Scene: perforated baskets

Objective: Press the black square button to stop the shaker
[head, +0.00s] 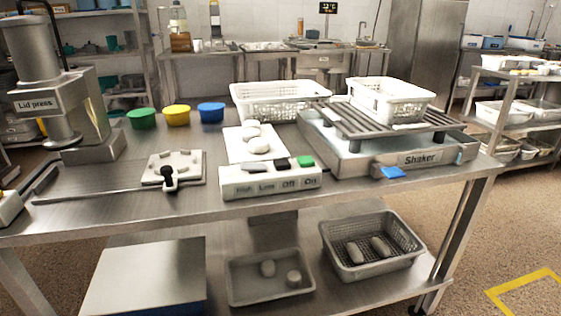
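The white control box (270,187) stands at the front middle of the steel table, with the labels High, Low, Off and On on its face. The black square button (282,163) is on its top, roughly above the Off label. Whether the shaker is moving cannot be told from one frame. Neither of my grippers is in view.
A second white basket (280,101) stands behind the control box, near a white tray (248,144) with pale rounded pieces. A plate with a black-knobbed lever (173,167) lies to the left. Farther left are green, yellow and blue tubs (177,115) and the lid press (55,105).

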